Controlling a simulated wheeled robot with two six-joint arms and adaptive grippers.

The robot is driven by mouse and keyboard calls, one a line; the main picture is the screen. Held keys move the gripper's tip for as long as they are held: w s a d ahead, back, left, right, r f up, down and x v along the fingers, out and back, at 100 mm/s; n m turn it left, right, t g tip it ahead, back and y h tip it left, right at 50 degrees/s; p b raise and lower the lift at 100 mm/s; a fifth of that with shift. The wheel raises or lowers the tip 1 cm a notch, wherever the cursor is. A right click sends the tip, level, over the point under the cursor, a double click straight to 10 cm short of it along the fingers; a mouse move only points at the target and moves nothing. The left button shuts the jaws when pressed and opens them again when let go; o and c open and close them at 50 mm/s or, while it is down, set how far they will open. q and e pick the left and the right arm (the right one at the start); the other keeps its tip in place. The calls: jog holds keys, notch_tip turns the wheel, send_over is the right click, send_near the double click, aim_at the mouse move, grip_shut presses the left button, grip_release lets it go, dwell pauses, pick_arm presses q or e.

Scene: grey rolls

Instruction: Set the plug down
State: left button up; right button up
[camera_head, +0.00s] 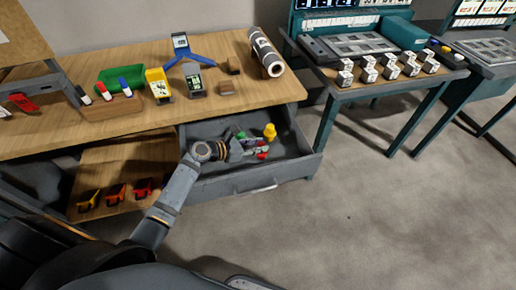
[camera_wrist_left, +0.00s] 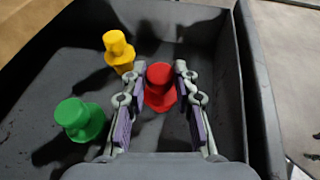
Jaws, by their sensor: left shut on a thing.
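My left gripper (camera_head: 257,149) is inside the open grey drawer (camera_head: 222,185). It is shut on the red plug (camera_wrist_left: 159,88), which sits between its two fingers; the red plug also shows small in the head view (camera_head: 262,156). I cannot tell whether the red plug touches the drawer floor. A yellow plug (camera_wrist_left: 118,50) stands in the drawer beyond the fingers, and a green plug (camera_wrist_left: 80,119) stands to the left of them. Both also show in the head view, yellow (camera_head: 270,132) and green (camera_head: 241,135). My right gripper is not in view.
The drawer's walls (camera_wrist_left: 255,90) rise close to the right of the gripper. The wooden tabletop (camera_head: 60,135) above holds a green bin (camera_head: 120,78), markers in a block, a phone stand and a patterned roll (camera_head: 266,55). A second table (camera_head: 375,85) with white cubes stands right.

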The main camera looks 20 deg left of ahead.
pick_arm(q)
jog(key=shift+f, duration=0.45)
jog(key=shift+f, duration=0.1)
jog(key=o, duration=0.9)
jog(key=shift+r, duration=0.2)
jog(key=p+v, duration=0.1)
jog(key=v, duration=1.1)
jog(key=shift+s+d+f, duration=0.1)
jog(key=shift+f, duration=0.05)
